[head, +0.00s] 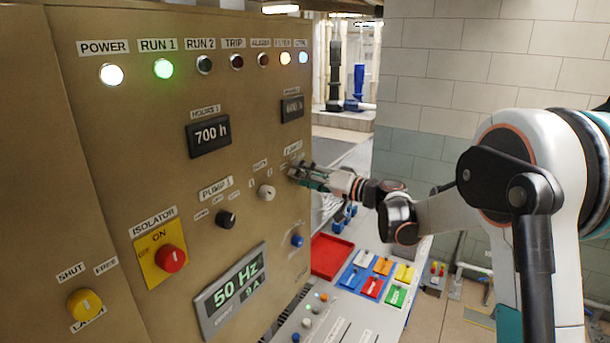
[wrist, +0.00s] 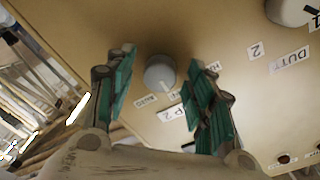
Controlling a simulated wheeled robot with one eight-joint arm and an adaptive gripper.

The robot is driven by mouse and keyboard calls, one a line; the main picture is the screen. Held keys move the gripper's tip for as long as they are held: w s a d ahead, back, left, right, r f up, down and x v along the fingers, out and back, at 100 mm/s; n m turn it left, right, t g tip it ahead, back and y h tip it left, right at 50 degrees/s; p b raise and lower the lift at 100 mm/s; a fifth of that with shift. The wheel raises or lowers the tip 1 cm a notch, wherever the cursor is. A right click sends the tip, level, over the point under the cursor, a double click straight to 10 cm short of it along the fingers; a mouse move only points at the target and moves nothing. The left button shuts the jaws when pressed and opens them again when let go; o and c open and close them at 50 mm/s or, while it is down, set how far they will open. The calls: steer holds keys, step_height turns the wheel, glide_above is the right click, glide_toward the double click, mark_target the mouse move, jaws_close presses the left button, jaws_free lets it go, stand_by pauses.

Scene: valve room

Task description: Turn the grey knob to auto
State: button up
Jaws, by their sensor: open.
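The grey knob (wrist: 160,72) is a round pale knob on the tan panel in the wrist view. Small labels sit below and beside it; one at its lower left seems to read AUTO (wrist: 146,101), and a larger one ends in "P 2" (wrist: 170,114). My gripper (wrist: 165,82) is open, with one green-padded finger on each side of the knob and visible gaps between. In the head view my gripper (head: 298,177) is at the panel's right part and hides the knob. I cannot tell which position the knob points to.
A paler DUTY knob (head: 266,192) sits just left of my gripper, and a black PUMP 1 knob (head: 226,219) further left. A red isolator knob (head: 171,258) and blue knob (head: 297,241) are lower. A red tray (head: 331,256) lies on the desk below.

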steer(key=shift+c, duration=0.5)
steer(key=c, duration=1)
steer(key=shift+m, duration=0.3)
steer(key=m+b, duration=0.4)
steer(key=m, duration=0.4)
steer(key=shift+m+b, duration=0.3)
